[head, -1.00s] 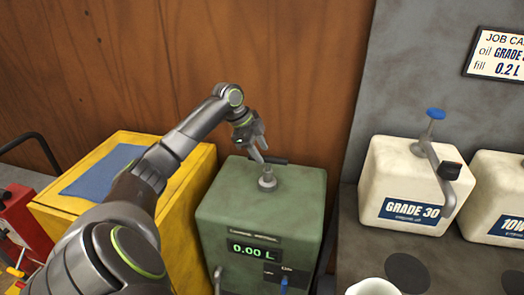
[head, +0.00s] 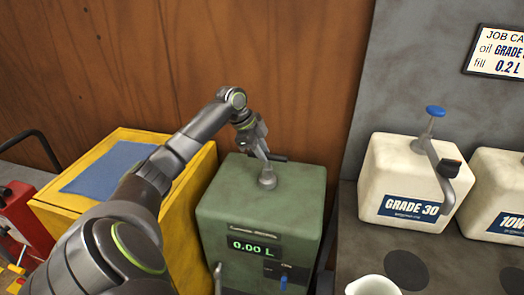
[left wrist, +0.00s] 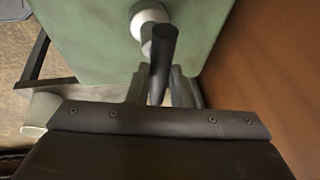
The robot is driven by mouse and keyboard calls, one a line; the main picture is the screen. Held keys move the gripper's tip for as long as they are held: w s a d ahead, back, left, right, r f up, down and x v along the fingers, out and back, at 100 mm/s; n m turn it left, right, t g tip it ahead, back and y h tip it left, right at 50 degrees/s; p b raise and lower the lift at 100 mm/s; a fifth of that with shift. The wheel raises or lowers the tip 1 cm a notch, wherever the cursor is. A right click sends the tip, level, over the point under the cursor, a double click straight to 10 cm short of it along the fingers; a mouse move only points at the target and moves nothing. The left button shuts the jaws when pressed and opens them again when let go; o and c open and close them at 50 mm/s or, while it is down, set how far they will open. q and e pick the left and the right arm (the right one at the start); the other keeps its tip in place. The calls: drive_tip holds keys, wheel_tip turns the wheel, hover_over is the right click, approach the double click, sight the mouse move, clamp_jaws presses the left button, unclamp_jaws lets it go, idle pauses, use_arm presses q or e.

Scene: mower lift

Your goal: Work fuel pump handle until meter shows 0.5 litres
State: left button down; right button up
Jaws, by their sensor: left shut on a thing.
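The green fuel pump (head: 262,210) stands in the middle of the head view. Its meter (head: 254,247) reads 0.00 L. A short grey post on its top carries the pump handle, whose dark grip (head: 279,158) shows beside my gripper. My left gripper (head: 259,150) is shut on the handle above the pump top. In the left wrist view the black handle grip (left wrist: 163,62) lies between the two fingers (left wrist: 160,90), with the pale post behind it. My right gripper is in neither view.
A yellow cabinet (head: 185,190) with a blue mat (head: 110,170) stands left of the pump. To the right, a dark bench holds a white GRADE 30 oil can (head: 385,175), another can (head: 490,190) and a pale cup (head: 373,286). A wooden wall (head: 270,60) stands behind.

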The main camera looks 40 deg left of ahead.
use_arm(q)
wheel_tip(320, 180, up, 11)
drive_tip(key=p, duration=0.9)
drive_tip(key=shift+w+f, duration=0.15)
drive_tip(key=shift+f, duration=0.05)
drive_tip(key=shift+r, duration=0.1)
drive_tip(key=c, duration=1.6)
unclamp_jaws()
drive_tip(key=o, duration=0.3)
